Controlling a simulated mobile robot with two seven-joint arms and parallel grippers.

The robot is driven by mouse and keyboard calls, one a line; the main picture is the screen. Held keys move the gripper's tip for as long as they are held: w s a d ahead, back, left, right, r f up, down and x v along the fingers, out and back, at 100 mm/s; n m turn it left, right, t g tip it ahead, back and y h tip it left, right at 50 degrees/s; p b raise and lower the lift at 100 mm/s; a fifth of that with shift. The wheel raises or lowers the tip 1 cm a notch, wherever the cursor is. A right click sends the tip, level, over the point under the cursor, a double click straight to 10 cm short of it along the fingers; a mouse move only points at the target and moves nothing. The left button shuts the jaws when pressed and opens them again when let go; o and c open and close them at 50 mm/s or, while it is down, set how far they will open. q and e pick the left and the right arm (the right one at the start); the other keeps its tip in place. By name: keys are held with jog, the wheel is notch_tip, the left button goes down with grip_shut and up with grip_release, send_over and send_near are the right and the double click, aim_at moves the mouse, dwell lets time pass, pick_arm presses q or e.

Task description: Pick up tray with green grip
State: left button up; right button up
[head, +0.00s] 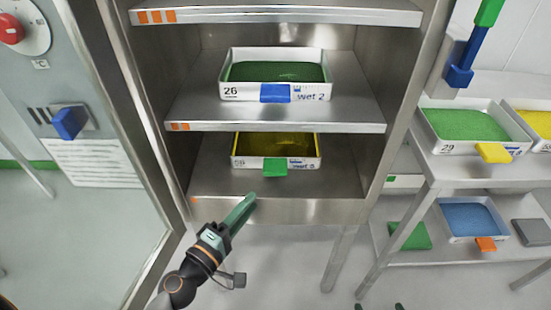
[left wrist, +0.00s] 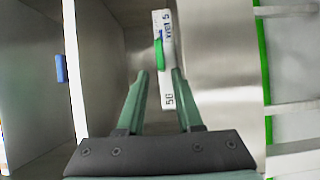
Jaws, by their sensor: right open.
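The tray with the green grip (head: 305,162) is white, holds yellow material and sits on the lower shelf of the open steel cabinet. Its green grip (head: 275,167) sticks out at the front centre. In the left wrist view the tray front (left wrist: 167,88) shows upright between the finger lines, with the green grip (left wrist: 159,52) beyond the tips. My left gripper (head: 248,200) is open and empty, in front of and below the tray, near the shelf edge. Only the fingertips of my right gripper (head: 379,307) show at the bottom edge, apart and empty.
A tray with a blue grip (head: 230,92) is on the shelf above. The cabinet door (head: 80,220) stands open at left. A side rack (head: 440,170) at right holds trays with yellow and orange grips. The floor in front is clear.

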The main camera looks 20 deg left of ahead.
aim_at(275, 174)
pick_arm(q)
jog(key=shift+n, duration=0.3)
jog(key=p+x, duration=0.2)
jog(key=x, duration=0.4)
jog(key=shift+w+r, duration=0.2)
jog(key=shift+w, duration=0.05)
jog(key=shift+p+x, duration=0.35)
jog(key=shift+x, duration=2.75)
jog(key=shift+d+f, duration=0.1)
jog(key=shift+f, duration=0.05)
pick_arm(e)
jog(key=shift+s+a+f+g, duration=0.15)
jog(key=shift+s+f+g, duration=0.25)
jog(key=shift+s, duration=0.2)
jog(key=shift+s+a+f+g, duration=0.1)
jog(key=shift+s+f+g, duration=0.2)
jog(key=shift+s+g, duration=0.25)
pick_arm(q)
jog(key=shift+s, duration=0.1)
jog(key=shift+c, duration=0.2)
grip_shut()
